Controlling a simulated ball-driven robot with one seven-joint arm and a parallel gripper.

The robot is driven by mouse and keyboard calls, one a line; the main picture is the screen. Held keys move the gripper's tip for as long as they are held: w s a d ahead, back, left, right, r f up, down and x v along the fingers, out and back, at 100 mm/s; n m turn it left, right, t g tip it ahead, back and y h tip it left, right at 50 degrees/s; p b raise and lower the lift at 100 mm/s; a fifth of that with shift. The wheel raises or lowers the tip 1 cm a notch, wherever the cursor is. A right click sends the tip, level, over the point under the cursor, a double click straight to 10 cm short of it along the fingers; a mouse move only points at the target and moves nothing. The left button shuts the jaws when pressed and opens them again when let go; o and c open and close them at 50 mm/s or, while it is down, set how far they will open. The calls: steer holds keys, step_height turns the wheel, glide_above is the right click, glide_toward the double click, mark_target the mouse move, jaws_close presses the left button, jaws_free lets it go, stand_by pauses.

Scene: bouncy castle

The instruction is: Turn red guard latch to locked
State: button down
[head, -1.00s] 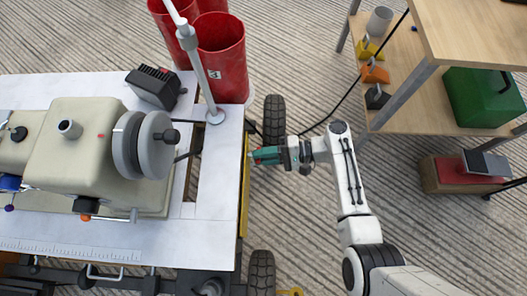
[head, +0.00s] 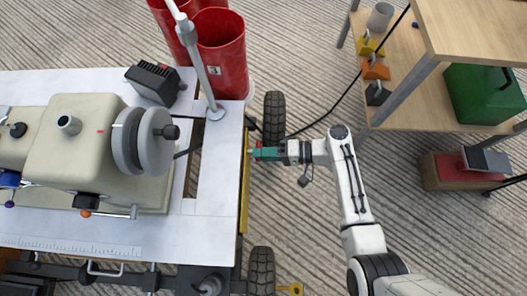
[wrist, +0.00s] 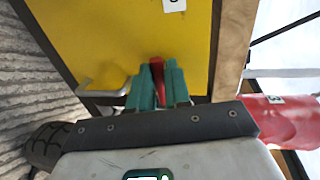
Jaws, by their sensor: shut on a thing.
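The red guard latch (wrist: 156,72) is in the wrist view, against a yellow guard panel (wrist: 110,40). My gripper (wrist: 156,88) has its two green fingers on either side of the latch, shut on it. Only a narrow strip and the tip of the latch show between the fingers, so its exact angle is hard to tell. In the head view my gripper (head: 254,153) points left at the yellow panel (head: 244,190) on the side of the machine bench.
A grey handle (wrist: 102,90) stands out from the panel, left of my fingers. Red bins (head: 221,60) stand behind the bench (head: 222,170). Black wheels (head: 273,118) are close to the arm.

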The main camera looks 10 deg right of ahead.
steer(key=c, duration=1.1)
jaws_free()
steer(key=shift+a, duration=0.1)
steer(key=p+v, duration=0.2)
steer(key=v, duration=0.9)
